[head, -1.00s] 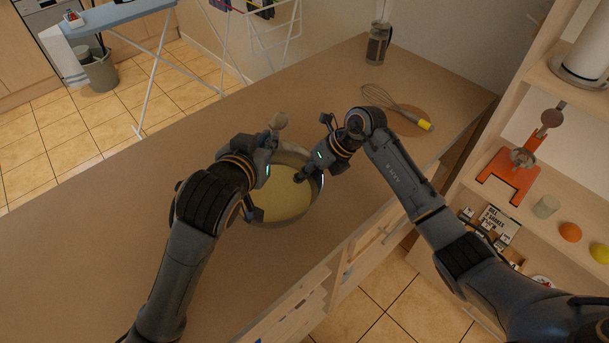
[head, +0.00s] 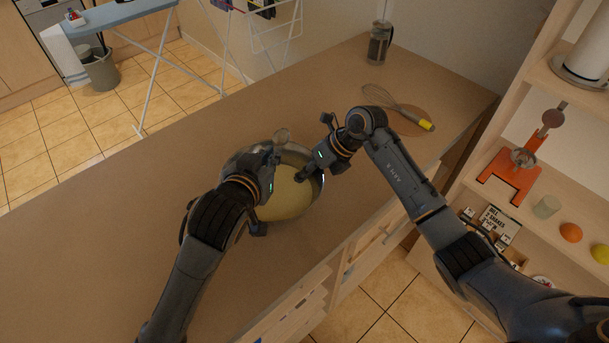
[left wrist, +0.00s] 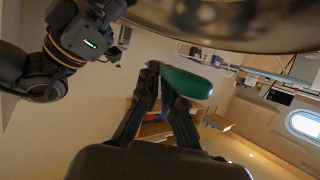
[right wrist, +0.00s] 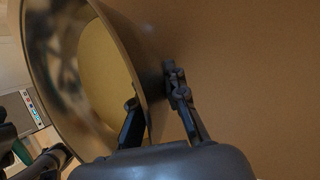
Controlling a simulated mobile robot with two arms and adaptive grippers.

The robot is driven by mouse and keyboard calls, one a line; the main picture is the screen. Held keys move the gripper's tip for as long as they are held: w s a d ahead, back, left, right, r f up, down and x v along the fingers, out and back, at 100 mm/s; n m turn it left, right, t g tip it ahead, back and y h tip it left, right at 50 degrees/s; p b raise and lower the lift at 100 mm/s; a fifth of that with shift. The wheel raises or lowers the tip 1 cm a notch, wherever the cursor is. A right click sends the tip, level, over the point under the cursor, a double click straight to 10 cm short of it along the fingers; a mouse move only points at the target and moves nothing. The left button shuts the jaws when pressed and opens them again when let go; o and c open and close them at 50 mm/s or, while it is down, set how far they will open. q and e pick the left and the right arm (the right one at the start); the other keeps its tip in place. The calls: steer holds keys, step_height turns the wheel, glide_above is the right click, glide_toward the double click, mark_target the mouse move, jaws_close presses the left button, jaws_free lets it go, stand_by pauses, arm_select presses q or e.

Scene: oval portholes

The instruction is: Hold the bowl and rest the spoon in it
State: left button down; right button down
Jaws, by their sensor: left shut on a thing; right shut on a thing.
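My right gripper (head: 304,174) is shut on the bowl's right-hand rim, one finger inside and one outside, as the right wrist view shows (right wrist: 151,86). My left gripper (head: 275,155) is shut on the spoon's green handle (left wrist: 187,82). My left gripper hides part of the bowl and the handle in the head view.
A whisk (head: 398,107) lies on a round board (head: 412,121) farther right on the counter (head: 120,210). A French press (head: 379,43) stands at the far end. A shelf unit (head: 517,232) is on the right. The counter left of the bowl is clear.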

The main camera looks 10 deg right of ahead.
arm_select(q)
steer(key=shift+f, duration=3.85)
arm_select(e)
steer(key=shift+d+f, duration=0.1)
arm_select(q)
steer(key=c, duration=1.4)
jaws_free()
steer(key=shift+r, duration=0.1)
steer(key=shift+c, duration=0.2)
steer(key=v, duration=1.2)
steer(key=shift+r, duration=0.1)
steer(key=shift+w, duration=0.1)
arm_select(e)
steer(key=c, duration=1.3)
jaws_free()
